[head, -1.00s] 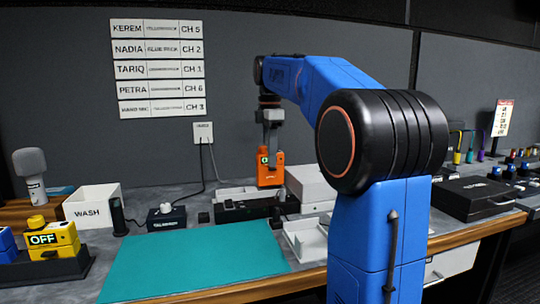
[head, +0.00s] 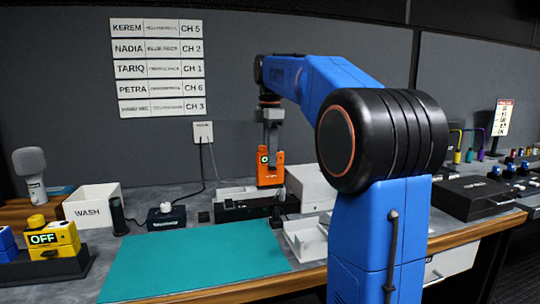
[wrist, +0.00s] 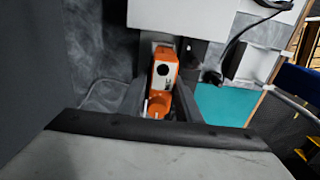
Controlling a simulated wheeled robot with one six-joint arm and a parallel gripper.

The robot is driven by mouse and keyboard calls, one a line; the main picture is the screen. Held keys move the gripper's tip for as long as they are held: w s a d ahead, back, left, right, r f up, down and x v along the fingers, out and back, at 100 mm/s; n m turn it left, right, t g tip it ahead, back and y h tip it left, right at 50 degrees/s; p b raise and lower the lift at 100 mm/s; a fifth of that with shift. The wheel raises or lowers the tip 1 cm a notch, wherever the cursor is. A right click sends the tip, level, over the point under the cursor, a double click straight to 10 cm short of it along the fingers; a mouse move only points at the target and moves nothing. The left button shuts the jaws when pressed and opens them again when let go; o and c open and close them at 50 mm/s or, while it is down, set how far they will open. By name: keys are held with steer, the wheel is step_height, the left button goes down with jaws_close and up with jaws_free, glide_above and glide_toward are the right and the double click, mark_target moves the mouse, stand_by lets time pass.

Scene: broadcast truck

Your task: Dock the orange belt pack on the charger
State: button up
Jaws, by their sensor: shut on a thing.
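The orange belt pack (head: 270,174) hangs upright in my gripper (head: 271,150), with a small green display on its front. In the head view it is just above the black charger (head: 240,207) at the back of the counter. I cannot tell whether its lower end touches the charger. In the wrist view the belt pack (wrist: 163,72) sits between the two dark fingers of my gripper (wrist: 160,95), which are shut on it. The charger's slot under the pack is hidden.
A teal mat (head: 195,262) lies in front of the charger. A white box (head: 312,187) and an open white tray (head: 306,238) stand to the right. A white WASH bin (head: 90,207) and a yellow pack marked OFF (head: 55,238) are at left.

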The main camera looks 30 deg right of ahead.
mark_target(270, 170)
steer(key=shift+f, duration=2.7)
steer(key=o, duration=1.3)
step_height(270, 170, up, 17)
steer(key=shift+r, duration=0.15)
